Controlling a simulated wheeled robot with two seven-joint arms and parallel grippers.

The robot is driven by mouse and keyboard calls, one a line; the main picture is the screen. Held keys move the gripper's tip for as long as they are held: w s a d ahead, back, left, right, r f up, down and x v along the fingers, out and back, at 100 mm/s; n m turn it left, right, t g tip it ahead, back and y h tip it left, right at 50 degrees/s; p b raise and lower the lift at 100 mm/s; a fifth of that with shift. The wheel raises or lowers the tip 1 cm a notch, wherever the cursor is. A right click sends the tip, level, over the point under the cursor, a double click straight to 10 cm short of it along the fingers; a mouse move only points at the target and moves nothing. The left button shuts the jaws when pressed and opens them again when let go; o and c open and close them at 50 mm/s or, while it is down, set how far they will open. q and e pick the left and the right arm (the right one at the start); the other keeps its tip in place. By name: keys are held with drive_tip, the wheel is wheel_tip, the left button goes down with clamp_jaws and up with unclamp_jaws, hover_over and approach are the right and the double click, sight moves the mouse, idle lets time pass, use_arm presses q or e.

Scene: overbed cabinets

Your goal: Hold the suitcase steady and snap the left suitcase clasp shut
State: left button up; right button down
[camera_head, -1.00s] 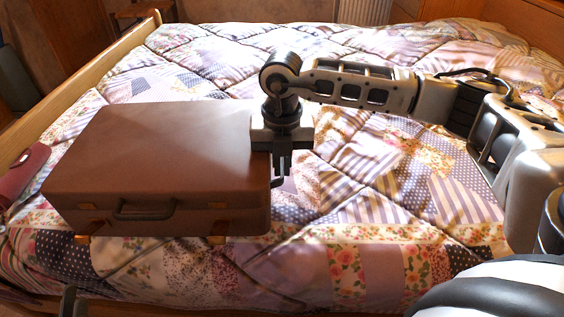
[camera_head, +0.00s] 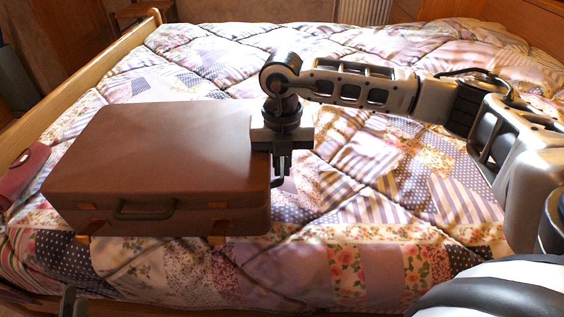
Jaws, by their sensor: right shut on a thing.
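The brown suitcase (camera_head: 150,150) lies flat with its lid down on the bed, its front and dark handle (camera_head: 145,212) facing me. The left suitcase clasp (camera_head: 83,239) is a small orange-brown flap that sticks out at the lower left of the front. A similar right clasp (camera_head: 217,239) shows at the lower right. My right gripper (camera_head: 281,176) points down at the suitcase's right side and is shut on the suitcase there; its fingertips are partly hidden. Only a dark tip of my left gripper (camera_head: 70,300) shows at the bottom left, below the left clasp and apart from it.
The bed with its patchwork quilt (camera_head: 350,220) lies under the suitcase. A wooden bed rail (camera_head: 80,85) runs along the left. A dark red object (camera_head: 22,175) lies left of the suitcase. The quilt behind the suitcase is clear.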

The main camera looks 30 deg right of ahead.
idle(0.4)
use_arm(q)
drive_tip(key=shift+o, duration=1.2)
drive_tip(key=g+y, duration=0.2)
drive_tip(key=y, duration=0.9)
approach(82, 243)
drive_tip(key=shift+m, duration=0.3)
drive_tip(key=x, duration=1)
drive_tip(key=shift+w+d, duration=0.2)
drive_tip(key=shift+w, duration=0.05)
